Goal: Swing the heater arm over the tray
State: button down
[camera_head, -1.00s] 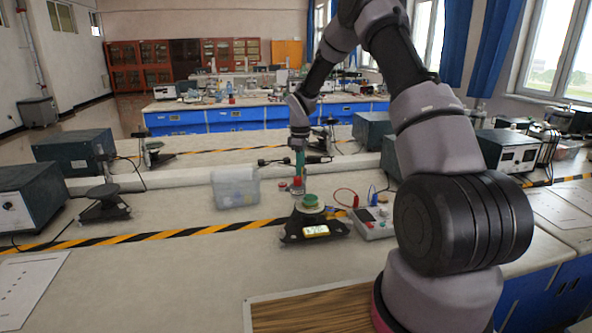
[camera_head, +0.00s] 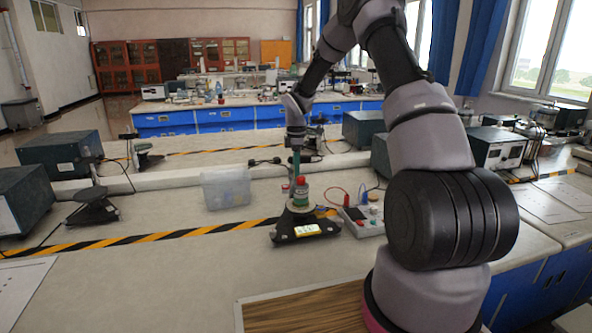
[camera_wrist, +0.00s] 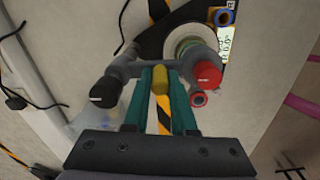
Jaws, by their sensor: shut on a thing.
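The heater arm (camera_wrist: 122,70) is a grey bar with a dark cap at its left end and a red cap (camera_wrist: 207,73) at its right end. My gripper (camera_wrist: 160,82) is shut on a small yellow handle (camera_wrist: 160,79) in the middle of the bar. The round tray (camera_wrist: 188,45) sits on a dark base with a yellow-framed display (camera_head: 307,229). In the wrist view the red-capped end overlaps the tray's near right edge. In the head view the red cap (camera_head: 299,181) stands in line with the tray; the height gap is unclear. My gripper (camera_head: 296,160) looks small there.
A clear plastic bin (camera_head: 226,188) stands left of the tray. A grey box with red and blue leads (camera_head: 363,220) stands close to its right. Black and yellow tape (camera_head: 150,237) crosses the bench.

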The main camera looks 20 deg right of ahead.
jog(key=shift+d, duration=0.1)
jog(key=c, duration=0.7)
grip_release()
notch_tip(320, 180, up, 11)
jog(key=shift+f, duration=0.1)
